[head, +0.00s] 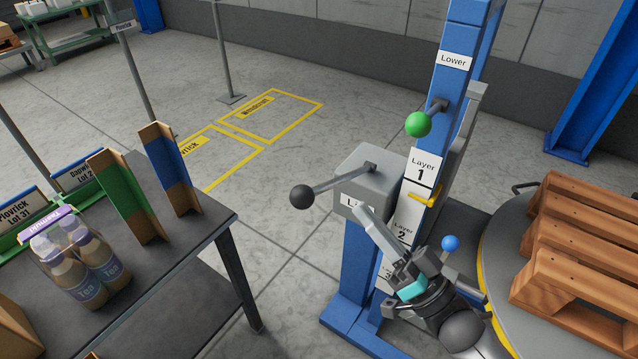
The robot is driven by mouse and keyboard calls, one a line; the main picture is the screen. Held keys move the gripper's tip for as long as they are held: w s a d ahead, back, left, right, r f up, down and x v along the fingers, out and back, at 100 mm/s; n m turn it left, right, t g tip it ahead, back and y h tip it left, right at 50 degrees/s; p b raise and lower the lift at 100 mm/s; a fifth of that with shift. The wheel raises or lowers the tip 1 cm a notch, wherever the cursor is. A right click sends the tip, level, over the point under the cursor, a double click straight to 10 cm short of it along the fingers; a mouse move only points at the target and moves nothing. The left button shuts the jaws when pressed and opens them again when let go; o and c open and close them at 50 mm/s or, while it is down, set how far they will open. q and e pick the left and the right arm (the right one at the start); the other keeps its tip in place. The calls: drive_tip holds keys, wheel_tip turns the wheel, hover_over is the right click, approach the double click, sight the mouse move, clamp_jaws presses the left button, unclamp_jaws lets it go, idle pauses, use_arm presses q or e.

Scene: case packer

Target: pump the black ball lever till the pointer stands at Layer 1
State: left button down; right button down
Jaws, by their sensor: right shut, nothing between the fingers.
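The black ball (302,197) is on the end of a grey rod that sticks out leftward from the grey lift box (378,185) on the blue post. The yellow pointer (420,195) on the post stands around the lower edge of the Layer 1 label (422,172), near the top of the Layer 2 label (403,222). My right gripper (363,213) is shut and empty. Its fingertips are in front of the box face, covering part of its label, to the right of and slightly below the ball, apart from it. My left gripper is out of view.
A green ball lever (418,124) sits higher on the post under the Lower sign (454,60). A blue ball (450,243) is near my right wrist. Wooden pallets (580,250) lie on the round turntable at right. A dark table (190,235) with tea bottles (85,262) stands at left.

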drive_tip(key=shift+w, duration=0.1)
wheel_tip(320, 180, up, 5)
hover_over(319, 192)
drive_tip(key=s+d, duration=0.1)
drive_tip(key=s, duration=0.1)
drive_tip(key=shift+s+a+f+b, duration=0.1)
drive_tip(key=shift+s+a+f, duration=0.1)
drive_tip(key=shift+f, duration=0.55)
drive_tip(key=shift+s+a+f+b, duration=0.15)
drive_tip(key=shift+s+f, duration=0.1)
drive_tip(key=shift+f, duration=0.45)
drive_tip(key=shift+s+a+f+b, duration=0.1)
drive_tip(key=shift+s+a+f, duration=0.1)
drive_tip(key=shift+f, duration=0.55)
drive_tip(key=shift+f, duration=0.1)
